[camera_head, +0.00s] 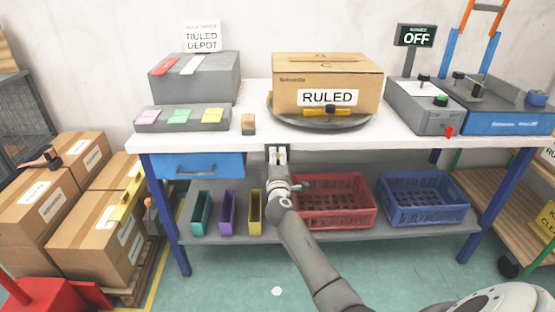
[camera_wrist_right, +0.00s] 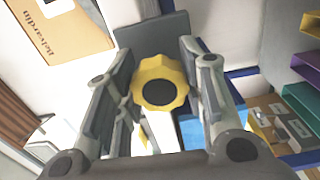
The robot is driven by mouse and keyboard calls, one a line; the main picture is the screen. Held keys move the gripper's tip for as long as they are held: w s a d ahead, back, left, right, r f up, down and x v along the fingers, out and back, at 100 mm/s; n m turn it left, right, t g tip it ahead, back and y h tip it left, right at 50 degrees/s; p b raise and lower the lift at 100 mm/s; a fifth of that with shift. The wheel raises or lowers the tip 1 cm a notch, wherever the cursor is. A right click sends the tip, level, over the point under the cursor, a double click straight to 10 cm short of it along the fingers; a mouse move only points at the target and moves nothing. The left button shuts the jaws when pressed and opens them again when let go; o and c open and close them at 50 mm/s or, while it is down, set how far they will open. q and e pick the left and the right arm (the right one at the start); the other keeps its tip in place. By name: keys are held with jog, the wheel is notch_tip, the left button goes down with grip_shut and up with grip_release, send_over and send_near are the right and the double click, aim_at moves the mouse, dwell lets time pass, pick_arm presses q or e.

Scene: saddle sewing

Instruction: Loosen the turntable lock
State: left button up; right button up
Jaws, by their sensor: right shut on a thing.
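The turntable (camera_head: 372,121) is a dark round plate on the white table, with a cardboard box (camera_head: 365,85) labelled RULED standing on it. A black and yellow handle (camera_head: 327,111) shows at its front. My right gripper (camera_head: 277,157) is at the table's front edge, left of and below the turntable. In the right wrist view, a yellow lobed knob (camera_wrist_right: 160,82) with a black centre, which looks like the lock, sits between the fingers of my right gripper (camera_wrist_right: 158,88). The gripper is shut on it. In the head view the gripper hides the knob. My left gripper is not in view.
A grey control box (camera_head: 425,107) with a screen (camera_head: 416,36) reading OFF is at right. Below are a blue drawer (camera_head: 200,166), a red crate (camera_head: 335,202), a blue crate (camera_head: 422,199) and narrow coloured bins.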

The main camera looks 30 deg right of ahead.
jog(key=shift+a, duration=0.1)
dwell(0.3)
jog(key=o, duration=1)
jog(key=shift+w, duration=0.1)
jog(key=shift+o, duration=0.2)
jog(key=shift+s+a, duration=0.1)
jog(key=shift+s, duration=0.1)
jog(key=v, duration=1.1)
jog(key=shift+s, duration=0.35)
